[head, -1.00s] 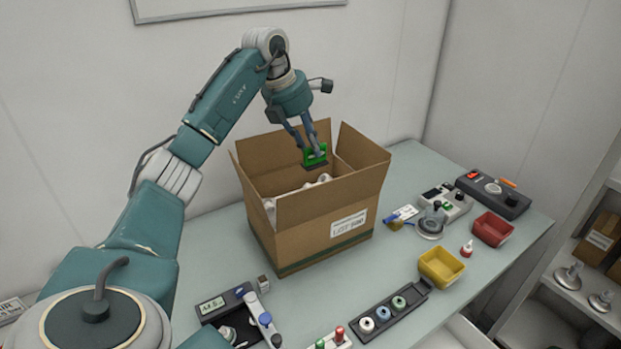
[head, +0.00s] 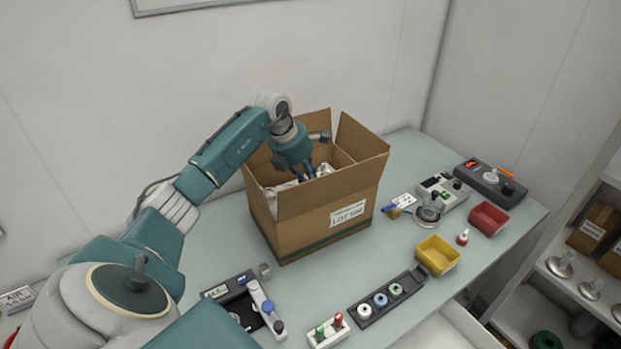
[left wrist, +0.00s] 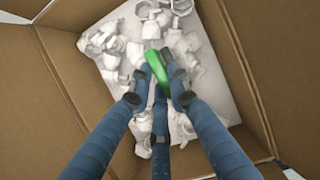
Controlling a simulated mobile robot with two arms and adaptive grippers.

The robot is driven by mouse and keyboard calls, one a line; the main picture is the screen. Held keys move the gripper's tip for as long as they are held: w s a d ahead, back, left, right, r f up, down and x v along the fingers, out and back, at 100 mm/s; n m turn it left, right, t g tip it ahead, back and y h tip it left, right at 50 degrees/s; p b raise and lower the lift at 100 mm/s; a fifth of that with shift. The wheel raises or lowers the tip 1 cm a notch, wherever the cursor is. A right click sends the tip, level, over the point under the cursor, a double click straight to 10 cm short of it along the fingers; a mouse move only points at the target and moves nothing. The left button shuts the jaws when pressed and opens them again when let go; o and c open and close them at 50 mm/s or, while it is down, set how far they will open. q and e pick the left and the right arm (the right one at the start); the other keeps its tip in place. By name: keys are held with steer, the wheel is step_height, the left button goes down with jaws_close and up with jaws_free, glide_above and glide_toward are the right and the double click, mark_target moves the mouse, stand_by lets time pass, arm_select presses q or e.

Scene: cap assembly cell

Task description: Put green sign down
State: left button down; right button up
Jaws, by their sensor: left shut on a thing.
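The green sign (left wrist: 154,66) shows in the left wrist view between the fingertips of my left gripper (left wrist: 156,74), which is shut on it. Sign and fingertips are inside the open cardboard box (head: 328,222), above white parts (left wrist: 110,42). I cannot tell whether the sign touches them. In the head view my left gripper (head: 306,174) reaches down into the box, and the box wall hides its fingertips and the sign. My right gripper is not in view.
The box flaps stand up around the opening. To its right on the table are a yellow bin (head: 437,258), a red bin (head: 488,220) and several small devices. A dark rack (head: 388,298) with rings lies in front.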

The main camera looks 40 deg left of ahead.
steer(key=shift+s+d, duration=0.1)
arm_select(q)
steer(key=c, duration=1.6)
jaws_free()
steer(key=shift+c, duration=0.2)
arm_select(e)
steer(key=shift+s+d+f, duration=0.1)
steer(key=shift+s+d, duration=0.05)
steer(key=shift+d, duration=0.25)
